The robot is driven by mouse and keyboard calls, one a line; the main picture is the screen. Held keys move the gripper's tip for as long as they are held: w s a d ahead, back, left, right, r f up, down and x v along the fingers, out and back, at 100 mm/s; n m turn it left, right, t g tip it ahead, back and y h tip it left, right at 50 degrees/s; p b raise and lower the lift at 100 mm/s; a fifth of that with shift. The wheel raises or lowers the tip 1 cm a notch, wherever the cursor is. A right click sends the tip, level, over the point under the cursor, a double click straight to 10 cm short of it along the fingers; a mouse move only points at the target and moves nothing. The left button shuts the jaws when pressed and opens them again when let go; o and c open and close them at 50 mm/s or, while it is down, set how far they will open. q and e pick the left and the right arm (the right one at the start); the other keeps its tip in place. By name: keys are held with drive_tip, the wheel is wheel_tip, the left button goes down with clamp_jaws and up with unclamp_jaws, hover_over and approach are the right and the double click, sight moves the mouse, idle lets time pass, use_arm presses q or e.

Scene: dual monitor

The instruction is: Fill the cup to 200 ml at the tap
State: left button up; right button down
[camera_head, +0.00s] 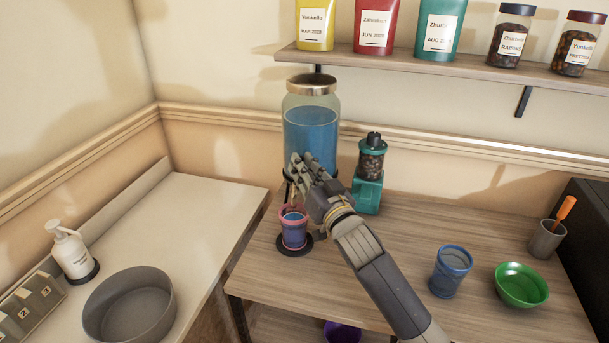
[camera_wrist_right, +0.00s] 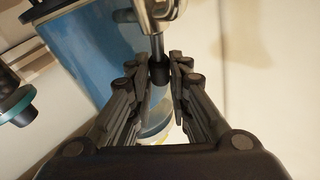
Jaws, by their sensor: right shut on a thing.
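A glass water dispenser (camera_head: 312,135) with a metal lid holds blue water. Its tap lever (camera_wrist_right: 156,45) has a dark knob and runs between the fingers of my right gripper (camera_wrist_right: 158,76). In the head view my right gripper (camera_head: 302,168) is shut at the front of the dispenser and hides most of the tap. My left gripper is not in view.
A teal grinder (camera_head: 367,190) stands right of the dispenser. A blue cup (camera_head: 450,272), a green bowl (camera_head: 521,285) and a grey holder (camera_head: 546,240) are further right. A grey basin (camera_head: 130,308) and a soap bottle (camera_head: 72,252) are left. A shelf (camera_head: 420,62) overhangs the back.

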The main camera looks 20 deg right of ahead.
drive_tip(key=shift+s+n, duration=0.1)
drive_tip(key=shift+n, duration=0.2)
drive_tip(key=c, duration=1.8)
unclamp_jaws()
drive_tip(key=s, duration=0.4)
drive_tip(key=s+d+f, duration=0.1)
drive_tip(key=s, duration=0.2)
drive_tip(key=s+f, duration=0.1)
drive_tip(key=s, duration=0.3)
drive_tip(key=shift+s+d, duration=0.25)
drive_tip(key=shift+s, duration=0.1)
drive_tip(key=shift+f, duration=0.1)
